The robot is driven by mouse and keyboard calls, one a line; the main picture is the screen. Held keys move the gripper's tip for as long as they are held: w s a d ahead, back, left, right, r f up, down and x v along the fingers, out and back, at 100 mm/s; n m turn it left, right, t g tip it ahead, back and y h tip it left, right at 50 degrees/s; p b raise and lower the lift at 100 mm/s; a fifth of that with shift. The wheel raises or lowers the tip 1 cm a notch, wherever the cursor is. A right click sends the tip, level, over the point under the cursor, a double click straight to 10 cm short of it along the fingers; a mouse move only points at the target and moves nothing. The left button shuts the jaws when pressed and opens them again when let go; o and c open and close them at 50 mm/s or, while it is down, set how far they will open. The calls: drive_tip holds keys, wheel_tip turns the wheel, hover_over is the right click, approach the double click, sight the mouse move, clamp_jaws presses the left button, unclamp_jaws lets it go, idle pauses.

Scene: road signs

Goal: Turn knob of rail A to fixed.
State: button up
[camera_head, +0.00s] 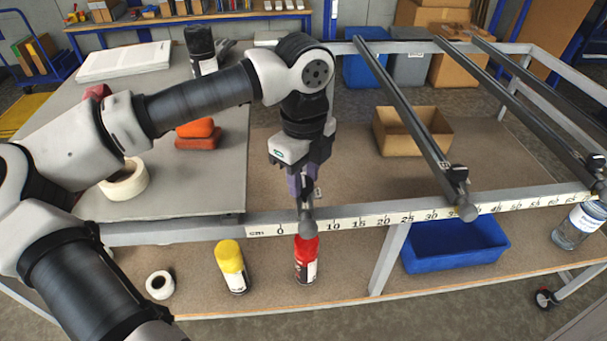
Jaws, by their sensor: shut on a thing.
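My gripper (304,196) points down at the front bar of the frame, near the low end of the printed scale (358,224). It is shut on the knob at the front end of the leftmost rail (307,228). The fingers hide the knob, so its setting cannot be seen. Only the rounded front tip of this rail shows clearly, between 0 and 10 on the scale; my arm covers much of the rest. No letter on the rail is readable.
A second rail (410,120) with a black knob (457,175) ends past 30. More rails (530,115) stand farther right. Below are a red can (306,260), a yellow can (232,266) and a blue bin (455,244). A grey board (215,180) lies left.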

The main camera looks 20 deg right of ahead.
drive_tip(key=shift+f, duration=0.1)
drive_tip(key=m+b, duration=0.3)
drive_tip(key=m, duration=0.1)
drive_tip(key=shift+f+b, duration=0.1)
drive_tip(key=shift+b, duration=0.3)
drive_tip(key=m+b, duration=0.2)
drive_tip(key=m, duration=0.2)
drive_tip(key=m+b, duration=0.1)
drive_tip(key=m, duration=0.8)
drive_tip(key=shift+r+m+b, duration=0.2)
drive_tip(key=shift+m+b, duration=0.1)
drive_tip(key=shift+b, duration=0.1)
drive_tip(key=o, duration=1)
